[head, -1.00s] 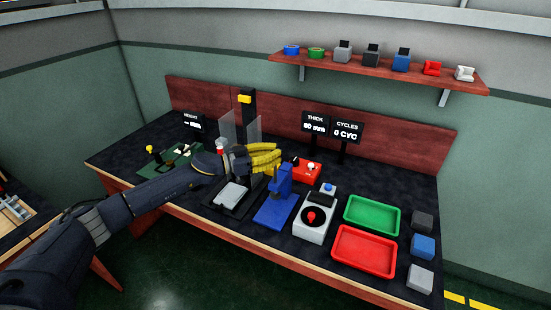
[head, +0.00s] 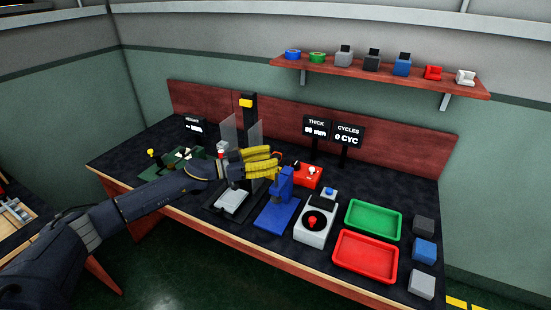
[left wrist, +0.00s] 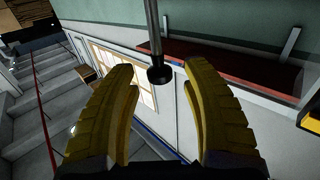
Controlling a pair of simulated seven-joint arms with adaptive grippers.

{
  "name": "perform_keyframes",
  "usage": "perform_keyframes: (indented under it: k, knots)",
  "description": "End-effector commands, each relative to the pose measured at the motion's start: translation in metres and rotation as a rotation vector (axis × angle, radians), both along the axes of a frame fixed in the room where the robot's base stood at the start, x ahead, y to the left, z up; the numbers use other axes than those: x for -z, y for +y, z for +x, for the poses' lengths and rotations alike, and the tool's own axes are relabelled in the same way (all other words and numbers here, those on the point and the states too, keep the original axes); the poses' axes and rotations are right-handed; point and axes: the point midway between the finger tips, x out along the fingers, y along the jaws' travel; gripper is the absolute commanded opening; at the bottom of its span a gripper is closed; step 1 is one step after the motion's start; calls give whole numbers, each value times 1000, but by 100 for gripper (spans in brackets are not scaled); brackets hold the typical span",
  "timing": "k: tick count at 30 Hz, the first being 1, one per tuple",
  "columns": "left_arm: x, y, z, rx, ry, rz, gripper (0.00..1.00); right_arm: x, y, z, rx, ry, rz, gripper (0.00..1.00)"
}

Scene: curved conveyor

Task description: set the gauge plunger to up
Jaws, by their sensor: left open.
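The blue gauge stand (head: 280,205) with its upright column is on the bench, right of the middle of the head view. The THICK display (head: 317,128) behind it reads 80 mm. My left gripper (head: 277,159) has yellow fingers and is open, just above and behind the top of the blue column. In the left wrist view, a metal rod with a black knob (left wrist: 160,74) shows between the two open fingers (left wrist: 163,95), apart from both. I cannot tell for certain that this rod is the gauge plunger. The plunger's height on the stand is hidden by my fingers in the head view.
Right of the stand are a grey box (head: 315,227) with a red knob, a green tray (head: 373,202) and a red tray (head: 337,259). A red box (head: 308,176) is behind it. A clear-panelled black press (head: 248,110) stands close on the left.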

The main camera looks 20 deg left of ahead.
Motion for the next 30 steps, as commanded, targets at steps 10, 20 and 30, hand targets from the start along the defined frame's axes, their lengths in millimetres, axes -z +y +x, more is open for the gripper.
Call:
perform_keyframes:
  k: [10, 20, 30]
  knots:
    - [1, 50, -36, -1, 2, 2, 48, 0, 1, 0, 0, 0, 1, 44]
    - [1, 76, -55, 0, 1, 0, 48, 0, 1, 0, 0, 0, 1, 44]
    - [0, 79, -58, 1, 0, 0, 48, 0, 1, 0, 0, 0, 1, 44]
